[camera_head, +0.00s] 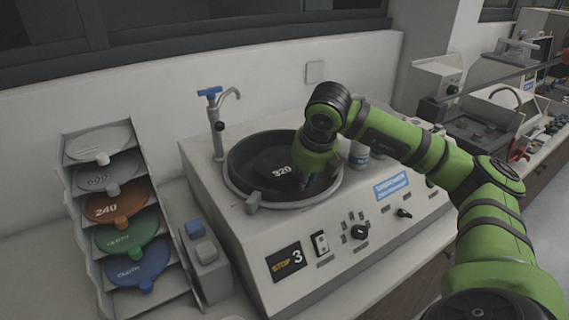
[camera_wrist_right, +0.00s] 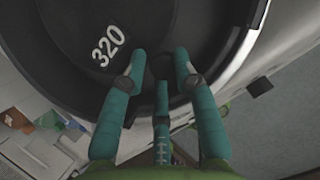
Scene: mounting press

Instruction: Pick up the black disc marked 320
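The black disc marked 320 (camera_head: 268,162) lies flat in the round black bowl (camera_head: 238,150) of the grey machine. It also shows in the right wrist view (camera_wrist_right: 78,50), with its white number at the upper left. My right gripper (camera_head: 308,168) is over the right side of the disc, low in the bowl. In the right wrist view its teal fingers (camera_wrist_right: 160,66) are spread apart near the disc's edge, with a dark part between their tips. I cannot tell whether they touch it. My left gripper is not in view.
A rack (camera_head: 82,238) with grey, orange, green and blue discs stands left of the machine. A tap with a blue handle (camera_head: 210,92) rises behind the bowl's left side. More equipment (camera_head: 490,105) stands at the right.

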